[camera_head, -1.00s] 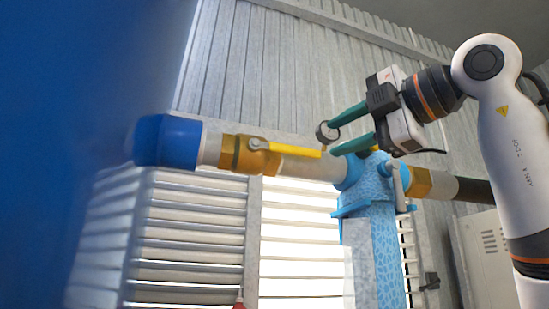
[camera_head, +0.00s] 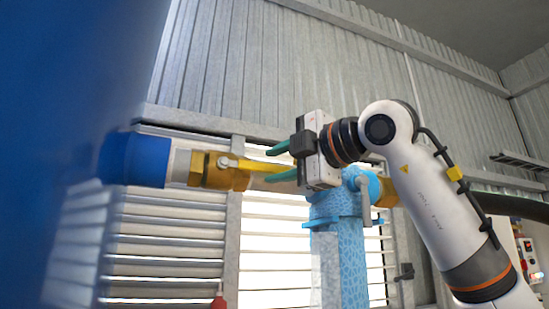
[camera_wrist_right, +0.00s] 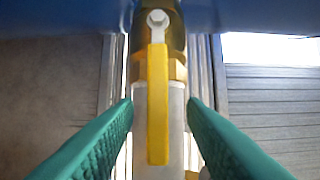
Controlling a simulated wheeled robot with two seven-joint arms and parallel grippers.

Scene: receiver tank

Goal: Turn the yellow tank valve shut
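The yellow valve handle (camera_head: 258,167) lies along the horizontal pipe, pointing right from its brass valve body (camera_head: 208,170) in the head view. It also shows in the right wrist view (camera_wrist_right: 157,105), bolted at its far end and in line with the pale pipe. My right gripper (camera_head: 276,162) is open at the free end of the handle. In the right wrist view its green fingers (camera_wrist_right: 160,107) stand on either side of the handle, with a visible gap on both sides. My left gripper is not in view.
A large blue surface (camera_head: 70,90) fills the left side, with a blue collar (camera_head: 140,160) on the pipe. A speckled light-blue post and fitting (camera_head: 340,240) stand under my right gripper. A slatted shutter (camera_head: 165,245) and corrugated wall lie behind.

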